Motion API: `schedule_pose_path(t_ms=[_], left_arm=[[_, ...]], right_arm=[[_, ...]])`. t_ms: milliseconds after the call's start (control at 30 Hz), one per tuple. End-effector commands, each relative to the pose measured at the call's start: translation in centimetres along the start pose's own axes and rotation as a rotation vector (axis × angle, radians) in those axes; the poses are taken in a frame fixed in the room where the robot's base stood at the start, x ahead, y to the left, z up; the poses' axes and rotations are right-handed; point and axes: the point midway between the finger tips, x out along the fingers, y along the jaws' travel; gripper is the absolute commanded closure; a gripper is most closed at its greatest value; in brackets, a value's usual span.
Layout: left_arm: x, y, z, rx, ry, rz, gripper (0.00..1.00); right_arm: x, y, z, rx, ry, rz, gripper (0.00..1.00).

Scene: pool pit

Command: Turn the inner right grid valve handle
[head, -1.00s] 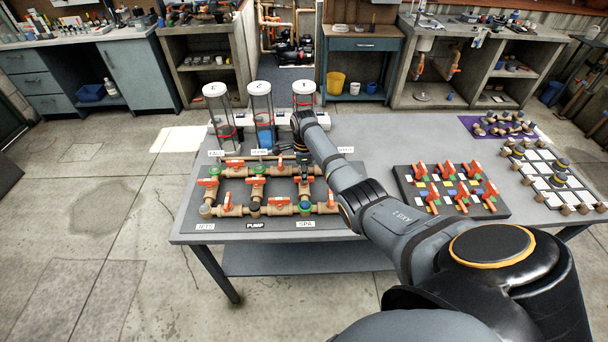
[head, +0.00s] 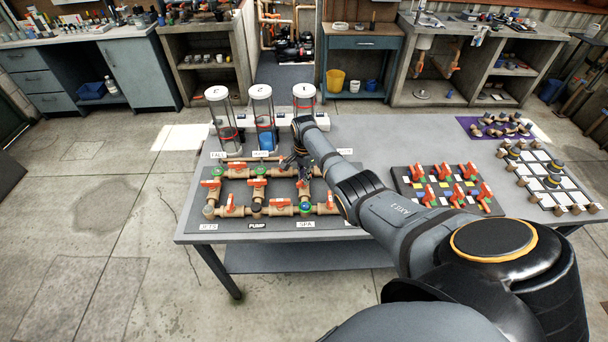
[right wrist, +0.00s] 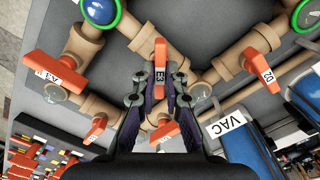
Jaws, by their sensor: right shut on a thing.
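The pipe grid board (head: 232,188) lies on the left part of the table, with several orange valve handles on tan pipes. My right gripper (head: 298,163) is over its upper right part and partly hides the valves there. In the right wrist view an orange handle marked E3 (right wrist: 160,58) stands between the two fingers of my right gripper (right wrist: 157,84), which is shut on it. Other orange handles (right wrist: 55,68) and (right wrist: 262,70) sit to either side, clear of the fingers. My left gripper is not in view.
Three clear cylinders with white caps (head: 217,93) stand behind the grid. A dark board with several orange handles (head: 446,183) lies right of my right arm. A white-squared board (head: 560,178) and a purple mat (head: 480,122) are farther right.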

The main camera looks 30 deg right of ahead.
Motion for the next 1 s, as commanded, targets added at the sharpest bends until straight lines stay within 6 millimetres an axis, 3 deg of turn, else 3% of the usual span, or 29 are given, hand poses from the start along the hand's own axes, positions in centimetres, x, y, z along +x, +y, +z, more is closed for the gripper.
schedule_pose_path(t_ms=[600, 1000], left_arm=[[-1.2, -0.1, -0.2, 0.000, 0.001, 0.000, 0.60], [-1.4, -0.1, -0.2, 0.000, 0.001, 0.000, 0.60]], right_arm=[[-0.2, -0.2, -0.1, -0.566, 0.003, -0.004, 1.00], [-0.2, -0.2, -0.1, -0.795, 0.003, -0.004, 1.00]])
